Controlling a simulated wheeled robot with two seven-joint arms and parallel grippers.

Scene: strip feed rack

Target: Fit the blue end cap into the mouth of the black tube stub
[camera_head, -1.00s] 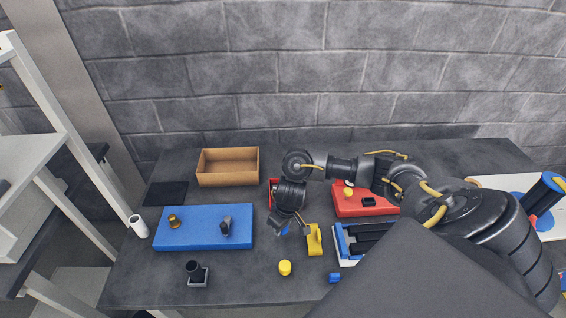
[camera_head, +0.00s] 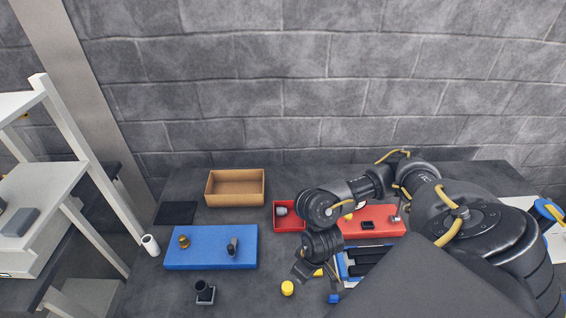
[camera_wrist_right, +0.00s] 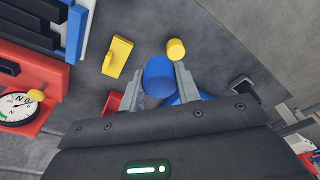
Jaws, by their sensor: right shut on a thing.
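In the right wrist view the blue end cap (camera_wrist_right: 160,76) is a short blue cylinder between the fingers of my right gripper (camera_wrist_right: 162,82), which is shut on it. In the head view my right gripper (camera_head: 306,271) is above the table's front middle; I cannot make out the cap there. The black tube stub (camera_head: 204,288) stands upright on a small grey base at the front left, its mouth facing up. The gripper is well to its right. What looks like the stub (camera_wrist_right: 243,88) shows at the right in the wrist view. My left gripper is not in view.
A yellow cylinder (camera_head: 287,288) and a partly hidden yellow block (camera_head: 318,272) are near the gripper. A blue mat (camera_head: 210,258) with two small parts lies behind the stub. Red trays (camera_head: 289,225), a cardboard box (camera_head: 235,201) and a white cup (camera_head: 150,245) stand around. Table between stub and yellow cylinder is clear.

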